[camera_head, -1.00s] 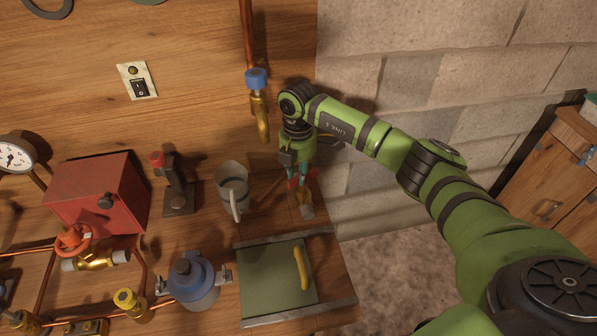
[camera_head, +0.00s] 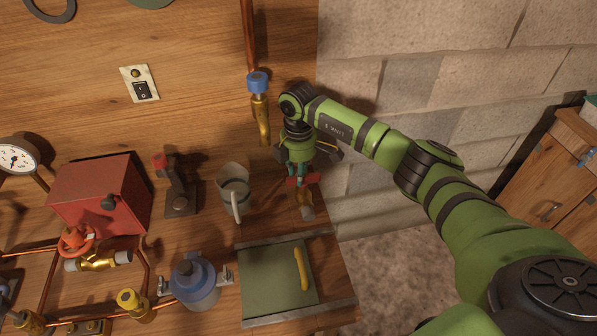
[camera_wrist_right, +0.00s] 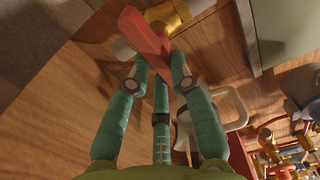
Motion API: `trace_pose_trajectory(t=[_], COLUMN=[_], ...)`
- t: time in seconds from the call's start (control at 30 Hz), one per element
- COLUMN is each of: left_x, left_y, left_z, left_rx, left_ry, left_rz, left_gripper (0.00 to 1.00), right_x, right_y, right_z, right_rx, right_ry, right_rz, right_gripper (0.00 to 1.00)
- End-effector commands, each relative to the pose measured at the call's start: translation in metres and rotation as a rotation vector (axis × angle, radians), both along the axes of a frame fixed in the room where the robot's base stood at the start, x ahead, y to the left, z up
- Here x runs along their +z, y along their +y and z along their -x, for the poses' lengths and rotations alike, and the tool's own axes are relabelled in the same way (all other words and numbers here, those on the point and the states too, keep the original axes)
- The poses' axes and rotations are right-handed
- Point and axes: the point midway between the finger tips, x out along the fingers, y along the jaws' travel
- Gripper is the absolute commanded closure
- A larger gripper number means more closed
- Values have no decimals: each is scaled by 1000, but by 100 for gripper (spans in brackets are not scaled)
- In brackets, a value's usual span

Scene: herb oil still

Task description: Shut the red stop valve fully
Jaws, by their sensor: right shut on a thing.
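The stop valve has a red lever handle (camera_head: 297,181), with a brass and grey pipe stub (camera_head: 306,205) in front, near the bench's right edge. In the right wrist view the red handle (camera_wrist_right: 146,33) lies crosswise over the brass body (camera_wrist_right: 170,14). My right gripper (camera_head: 302,172) points down onto the valve and is shut on the red handle. Its teal fingers (camera_wrist_right: 160,68) close around the handle's near end in the wrist view. The fingers hide part of the handle. My left gripper is not in view.
A grey mug (camera_head: 233,192) stands just left of the gripper. A green-grey plate (camera_head: 265,280) with a yellow handle (camera_head: 301,268) lies in front. A blue-capped tap (camera_head: 258,85) hangs behind. An orange-red wheel valve (camera_head: 75,241) is at the left.

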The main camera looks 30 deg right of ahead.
Motion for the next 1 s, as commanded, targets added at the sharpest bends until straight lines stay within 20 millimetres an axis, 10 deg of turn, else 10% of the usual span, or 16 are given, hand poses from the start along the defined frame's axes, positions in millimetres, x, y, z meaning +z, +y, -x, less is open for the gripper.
trace_pose_trajectory(t=[0.2, 0.23, 0.3, 0.67, 1.0], left_x=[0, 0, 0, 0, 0], left_y=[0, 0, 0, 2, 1], left_z=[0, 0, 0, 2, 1], left_rx=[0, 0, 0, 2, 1], left_ry=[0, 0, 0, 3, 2], left_rz=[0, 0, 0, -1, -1], left_gripper=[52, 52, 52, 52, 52], right_x=[1, 1, 1, 3, 64], right_y=[-1, -1, -1, 0, -1], right_z=[-1, -1, -1, -1, -2], right_rx=[-7, -7, -6, -2, -2], right_ry=[-4, -4, -3, -2, -7], right_rz=[0, 0, 0, 0, -1], right_gripper=[100, 70, 54, 54, 54])
